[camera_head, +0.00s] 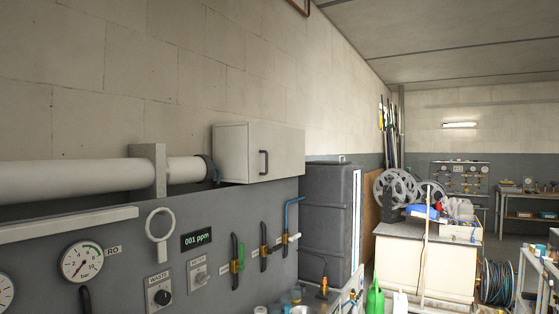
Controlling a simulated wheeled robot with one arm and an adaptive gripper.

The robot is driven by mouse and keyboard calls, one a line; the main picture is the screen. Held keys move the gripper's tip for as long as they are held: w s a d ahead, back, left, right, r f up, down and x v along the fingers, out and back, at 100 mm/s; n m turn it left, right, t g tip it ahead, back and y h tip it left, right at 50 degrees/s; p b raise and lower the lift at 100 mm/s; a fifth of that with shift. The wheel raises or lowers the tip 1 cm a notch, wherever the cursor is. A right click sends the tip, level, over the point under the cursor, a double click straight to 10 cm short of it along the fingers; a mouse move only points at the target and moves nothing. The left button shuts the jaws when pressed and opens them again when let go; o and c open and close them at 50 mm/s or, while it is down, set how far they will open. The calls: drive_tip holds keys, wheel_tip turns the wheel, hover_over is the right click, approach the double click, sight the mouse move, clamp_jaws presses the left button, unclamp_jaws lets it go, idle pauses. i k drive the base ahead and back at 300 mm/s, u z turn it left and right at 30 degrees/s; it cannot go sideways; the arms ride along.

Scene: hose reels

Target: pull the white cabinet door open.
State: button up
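The white cabinet (231,150) is a small box mounted on the block wall, left of the picture's middle, above the grey panel. Its white door (285,150) faces right and looks shut, with no gap that I can see. A dark upright bar handle (263,162) sits on the door near its left edge. Nothing touches the handle. The inside of the cabinet is hidden. My gripper is not in view.
A thick white pipe (75,182) in a bracket runs left of the cabinet. Below, a grey panel (120,285) carries gauges, valves and a "001 ppm" display (196,239). A dark tank (325,215) stands right. A cluttered bench (420,262) stands farther back.

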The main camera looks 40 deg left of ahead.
sight(275, 153)
drive_tip(key=u, duration=0.35)
drive_tip(key=i, duration=1.6)
drive_tip(key=u, duration=1.6)
drive_tip(key=i, duration=0.9)
drive_tip(key=u, duration=1.2)
drive_tip(key=i, duration=0.2)
drive_tip(key=u, duration=0.05)
